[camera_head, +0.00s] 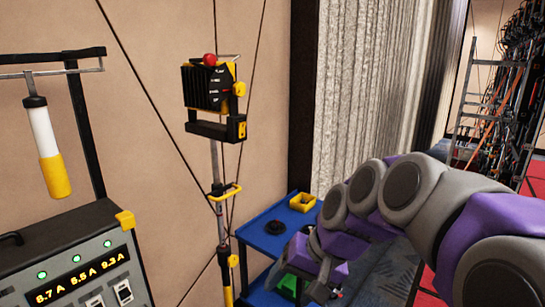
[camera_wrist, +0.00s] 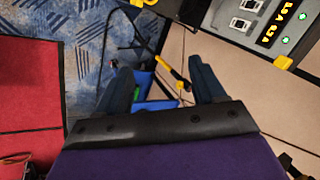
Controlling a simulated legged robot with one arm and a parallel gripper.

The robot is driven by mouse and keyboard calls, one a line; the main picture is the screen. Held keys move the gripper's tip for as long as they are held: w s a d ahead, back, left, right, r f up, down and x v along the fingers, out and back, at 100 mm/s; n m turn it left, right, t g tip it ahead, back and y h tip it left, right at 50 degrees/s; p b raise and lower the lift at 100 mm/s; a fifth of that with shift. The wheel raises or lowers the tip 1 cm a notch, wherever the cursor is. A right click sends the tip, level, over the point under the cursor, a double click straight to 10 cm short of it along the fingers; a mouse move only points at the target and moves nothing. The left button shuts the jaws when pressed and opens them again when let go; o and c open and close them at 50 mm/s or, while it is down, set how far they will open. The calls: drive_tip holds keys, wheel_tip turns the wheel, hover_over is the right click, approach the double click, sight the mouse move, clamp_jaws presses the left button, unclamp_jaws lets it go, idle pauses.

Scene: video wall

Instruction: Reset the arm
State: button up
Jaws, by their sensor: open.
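My arm, purple and grey, reaches in from the right of the head view. My gripper (camera_head: 312,272) points down and left, in front of the blue cart; its fingertips are hard to make out there. In the wrist view my gripper (camera_wrist: 160,84) shows two dark fingers spread apart, with nothing held between them. Beyond the fingers lie the floor and part of the blue cart (camera_wrist: 143,80).
The blue cart (camera_head: 262,240) carries a yellow bin (camera_head: 302,202) and a dark round object (camera_head: 275,227). A pole with a black-yellow device (camera_head: 208,87) stands left of it. A control box (camera_head: 75,265) is at lower left. Patterned carpet (camera_head: 385,275) lies behind my arm.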

drive_tip(key=s+d+f+g+h, duration=0.1)
drive_tip(key=s+d+f, duration=0.2)
drive_tip(key=s+f, duration=0.2)
drive_tip(key=s+d+f+g+h+b, duration=0.1)
drive_tip(key=s+d+f, duration=0.3)
drive_tip(key=s, duration=0.7)
drive_tip(key=s+d+f+n+g+h, duration=0.1)
drive_tip(key=s+d+f+h, duration=0.2)
drive_tip(key=s+f, duration=0.4)
drive_tip(key=shift+s+d+g, duration=0.3)
drive_tip(key=shift+s, duration=0.25)
